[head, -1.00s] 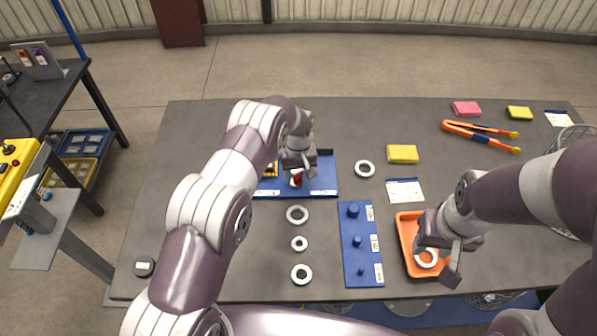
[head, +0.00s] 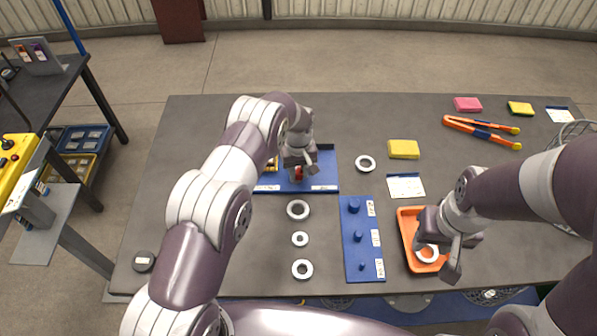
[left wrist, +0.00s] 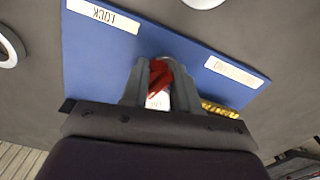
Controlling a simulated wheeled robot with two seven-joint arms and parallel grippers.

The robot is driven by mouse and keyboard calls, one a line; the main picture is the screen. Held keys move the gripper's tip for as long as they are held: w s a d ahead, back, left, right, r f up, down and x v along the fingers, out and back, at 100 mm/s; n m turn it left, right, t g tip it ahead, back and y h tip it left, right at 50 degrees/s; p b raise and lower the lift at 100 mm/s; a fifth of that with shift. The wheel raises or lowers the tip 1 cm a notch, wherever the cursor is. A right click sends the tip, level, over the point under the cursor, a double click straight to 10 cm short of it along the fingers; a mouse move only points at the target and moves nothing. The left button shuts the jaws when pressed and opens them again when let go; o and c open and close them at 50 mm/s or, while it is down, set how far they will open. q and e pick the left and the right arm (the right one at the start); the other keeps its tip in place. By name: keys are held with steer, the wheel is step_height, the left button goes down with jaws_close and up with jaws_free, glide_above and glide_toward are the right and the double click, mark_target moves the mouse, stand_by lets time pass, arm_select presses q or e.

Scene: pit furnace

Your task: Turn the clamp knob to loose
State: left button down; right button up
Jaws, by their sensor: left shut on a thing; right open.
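The clamp's blue base plate (head: 325,175) lies on the table, partly hidden under my left arm. In the left wrist view the plate (left wrist: 105,50) carries a white LOCK label (left wrist: 103,15) and a second white label (left wrist: 237,72) that I cannot read. The red clamp knob (head: 298,173) stands on the plate. My left gripper (head: 299,168) is shut on it; the red knob (left wrist: 158,76) shows between the fingers in the left wrist view. My right gripper (head: 448,262) is open over the orange tray (head: 407,222).
Several pale rings, such as this one (head: 298,209), lie in front of the plate. A blue peg board (head: 360,235) stands right of them. A yellow sponge (head: 403,149), orange tongs (head: 480,131) and a white card (head: 405,186) lie to the right.

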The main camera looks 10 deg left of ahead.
arm_select(q)
steer(key=n+b, duration=0.3)
steer(key=shift+w+r+n, duration=0.15)
steer(key=shift+w+n, duration=0.15)
steer(key=shift+w, duration=0.1)
steer(key=c, duration=1.8)
jaws_free()
steer(key=shift+w+r+n+b, duration=0.1)
steer(key=shift+r+n+b, duration=0.1)
steer(key=shift+n+b, duration=0.9)
steer(key=shift+r+n+p, duration=0.1)
steer(key=shift+n+p, duration=0.2)
steer(key=shift+n, duration=0.2)
steer(key=o, duration=0.9)
steer(key=shift+a+f, duration=0.2)
steer(key=shift+f, duration=0.15)
steer(key=shift+d+r, duration=0.1)
steer(key=shift+r, duration=0.05)
step_height(320, 180, up, 8)
steer(key=shift+r+b, duration=0.1)
steer(key=shift+b, duration=0.4)
step_height(320, 180, up, 4)
steer(key=p, duration=0.4)
steer(key=shift+r, duration=0.15)
